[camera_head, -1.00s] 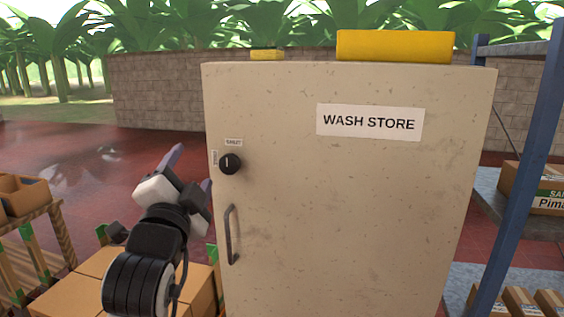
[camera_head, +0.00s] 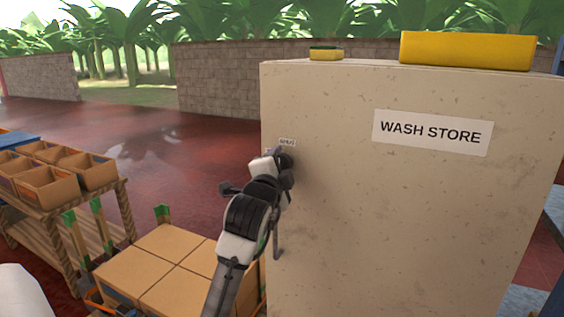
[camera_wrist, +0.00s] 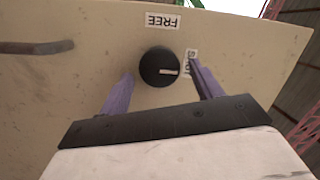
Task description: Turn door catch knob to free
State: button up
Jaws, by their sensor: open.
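The black round catch knob (camera_wrist: 160,67) is on the beige door. Its white mark points right in the wrist view, toward the label reading SHUT (camera_wrist: 190,62). The FREE label (camera_wrist: 162,20) appears upside down above the knob. My gripper (camera_wrist: 162,73) is open, with one purple finger on each side of the knob; whether they touch it I cannot tell. In the head view my gripper (camera_head: 279,158) is at the door's upper left and hides most of the knob. A small label (camera_head: 287,142) shows just above it.
The WASH STORE cabinet (camera_head: 400,220) has a bar handle (camera_head: 278,240) below the knob, partly behind my arm; the handle also shows in the wrist view (camera_wrist: 35,47). Cardboard boxes (camera_head: 165,245) stand low at left, beside a wooden rack with open cartons (camera_head: 50,185). Yellow blocks lie on top.

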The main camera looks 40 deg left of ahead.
jog(key=shift+w+a, duration=0.3)
jog(key=shift+w, duration=0.35)
jog(key=c, duration=1)
